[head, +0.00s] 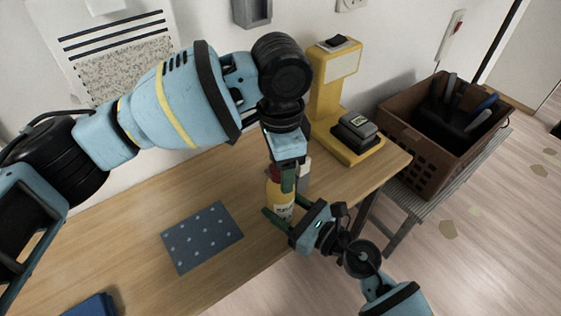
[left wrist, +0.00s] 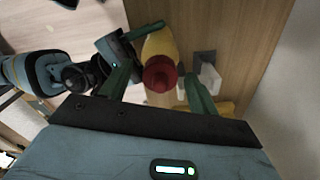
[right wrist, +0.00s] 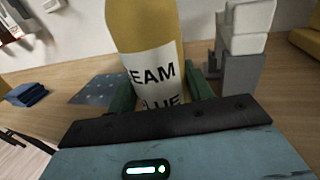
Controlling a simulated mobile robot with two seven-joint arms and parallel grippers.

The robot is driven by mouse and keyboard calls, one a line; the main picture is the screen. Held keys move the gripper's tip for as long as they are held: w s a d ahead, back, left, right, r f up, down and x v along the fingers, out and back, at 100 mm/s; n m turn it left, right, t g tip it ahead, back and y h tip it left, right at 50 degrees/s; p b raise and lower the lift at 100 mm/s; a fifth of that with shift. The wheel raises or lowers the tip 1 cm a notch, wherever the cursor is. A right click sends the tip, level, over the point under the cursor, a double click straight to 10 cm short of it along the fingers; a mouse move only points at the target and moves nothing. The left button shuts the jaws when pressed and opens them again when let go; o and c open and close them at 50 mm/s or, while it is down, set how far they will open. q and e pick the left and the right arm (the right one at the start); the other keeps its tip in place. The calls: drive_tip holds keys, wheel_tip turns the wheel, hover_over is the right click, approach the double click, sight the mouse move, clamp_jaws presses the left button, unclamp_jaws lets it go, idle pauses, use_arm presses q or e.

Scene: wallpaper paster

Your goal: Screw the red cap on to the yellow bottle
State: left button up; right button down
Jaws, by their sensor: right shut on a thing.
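The yellow bottle (head: 280,192) stands upright near the table's right front edge, with a white label facing my right wrist camera (right wrist: 150,75). My right gripper (head: 284,216) is shut on its body from the front right. The red cap (left wrist: 160,74) is at the bottle's top in the left wrist view; whether it is threaded on I cannot tell. My left gripper (left wrist: 159,88) points down over the bottle. Its fingers are apart on either side of the cap, with gaps showing.
A grey block with a white top (right wrist: 245,45) stands close beside the bottle. A yellow machine (head: 325,100) stands at the back right. A brown crate (head: 400,135) with tools is on a side stand. A dotted blue mat (head: 202,237) lies left; the wood around it is clear.

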use_arm(q)
wheel_tip(320, 180, up, 12)
idle(0.8)
use_arm(e)
drive_tip(key=c, duration=0.5)
unclamp_jaws()
